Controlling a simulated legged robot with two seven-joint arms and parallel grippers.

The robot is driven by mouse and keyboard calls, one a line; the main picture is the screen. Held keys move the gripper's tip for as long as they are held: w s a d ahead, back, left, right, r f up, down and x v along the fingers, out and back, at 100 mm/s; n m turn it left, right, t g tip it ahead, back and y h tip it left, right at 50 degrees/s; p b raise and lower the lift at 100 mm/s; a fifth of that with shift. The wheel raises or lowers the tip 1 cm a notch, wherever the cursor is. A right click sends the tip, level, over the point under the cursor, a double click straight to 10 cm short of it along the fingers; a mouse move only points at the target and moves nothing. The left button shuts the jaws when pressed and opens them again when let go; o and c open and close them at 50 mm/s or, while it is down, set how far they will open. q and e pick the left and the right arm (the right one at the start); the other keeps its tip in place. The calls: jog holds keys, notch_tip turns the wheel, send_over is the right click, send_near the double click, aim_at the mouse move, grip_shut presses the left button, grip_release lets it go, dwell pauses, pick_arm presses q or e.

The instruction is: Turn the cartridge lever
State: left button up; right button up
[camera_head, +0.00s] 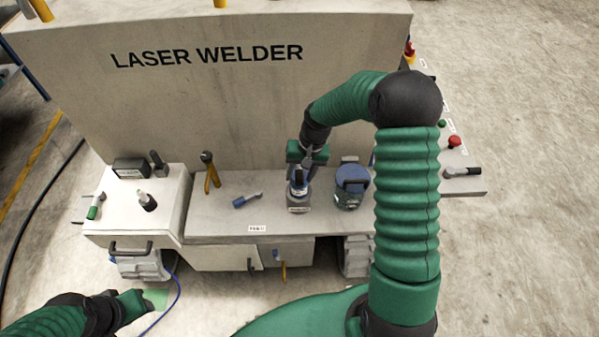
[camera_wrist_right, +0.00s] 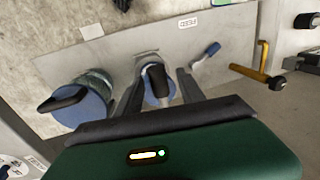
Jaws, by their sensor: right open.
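A small grey unit (camera_head: 299,202) with a blue round top and a dark lever stands on the bench; its label is too small to read, so I cannot tell for sure that it is the cartridge lever. My right gripper (camera_head: 306,172) is just above and behind it. In the right wrist view my right gripper (camera_wrist_right: 158,90) is open, with one finger on each side of the dark lever (camera_wrist_right: 156,80) on the blue disc. I cannot tell whether the fingers touch it. My left gripper (camera_head: 138,303) is low at the lower left, away from the bench; its fingers are unclear.
A blue-lidded canister (camera_head: 352,183) with a dark handle stands close on the right of the unit. The LASER WELDER panel (camera_head: 230,90) rises behind. A red button (camera_head: 454,142) is at the right.

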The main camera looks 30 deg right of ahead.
jog(key=shift+d+f, duration=0.15)
jog(key=shift+d, duration=0.1)
jog(key=shift+w+d+f, duration=0.1)
jog(key=shift+c, duration=0.5)
jog(key=shift+w, duration=0.1)
jog(key=c, duration=0.5)
jog(key=shift+a, duration=0.2)
grip_shut()
